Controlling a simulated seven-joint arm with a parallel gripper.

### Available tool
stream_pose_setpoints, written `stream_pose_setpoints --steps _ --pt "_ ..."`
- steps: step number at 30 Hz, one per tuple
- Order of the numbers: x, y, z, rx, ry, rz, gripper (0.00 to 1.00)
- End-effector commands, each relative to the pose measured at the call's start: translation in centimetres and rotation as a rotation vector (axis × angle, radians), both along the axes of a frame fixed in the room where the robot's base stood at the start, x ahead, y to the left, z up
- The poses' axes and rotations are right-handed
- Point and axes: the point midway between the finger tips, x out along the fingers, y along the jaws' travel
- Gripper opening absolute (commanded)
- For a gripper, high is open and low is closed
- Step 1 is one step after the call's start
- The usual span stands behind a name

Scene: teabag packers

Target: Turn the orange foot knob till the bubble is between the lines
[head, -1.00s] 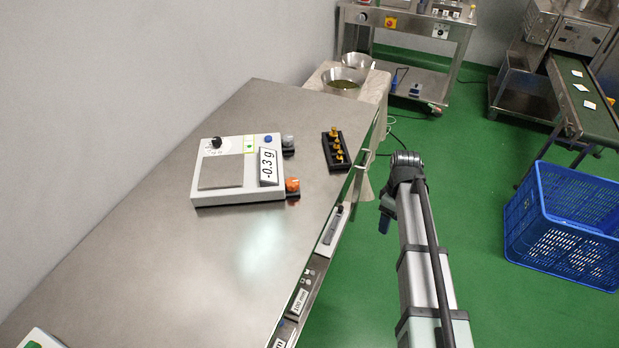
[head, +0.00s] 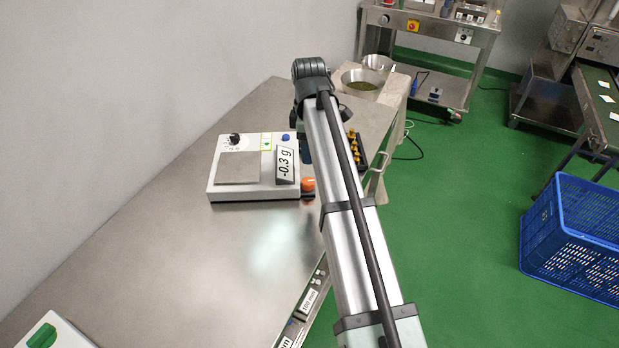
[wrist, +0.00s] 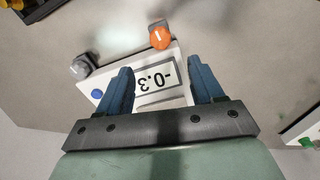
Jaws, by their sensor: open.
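The scale (head: 225,190) stands on the steel bench, its display (head: 285,165) reading -0.3 g. The orange foot knob (head: 308,184) is at its near right corner, partly beside my arm. In the wrist view the orange knob (wrist: 160,37) carries a white mark and lies beyond my fingertips, between them sideways. A small yellow-green level window (head: 266,142) is on the scale's top; the bubble is too small to make out. My gripper (wrist: 163,75) is open and empty over the display end, apart from the knob.
A grey knob (wrist: 82,66) sits at the scale's other corner. A black rack of brass weights (head: 354,150) stands to the right, partly behind my arm. A blue crate (head: 580,225) is on the floor.

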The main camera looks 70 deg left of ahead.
Motion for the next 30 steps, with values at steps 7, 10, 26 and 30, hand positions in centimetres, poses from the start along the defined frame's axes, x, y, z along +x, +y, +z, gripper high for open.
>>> stream_pose_setpoints --steps 7,10,26,30 --pt "0.0 -0.1 -4.3 -0.001 0.0 -0.002 0.67" --pt "0.0 -0.1 -6.1 -0.002 0.0 -0.002 0.67" --pt "0.1 0.0 -12.2 0.001 0.0 -0.003 0.67" --pt "0.1 0.0 -12.4 0.001 0.0 -0.003 0.67"
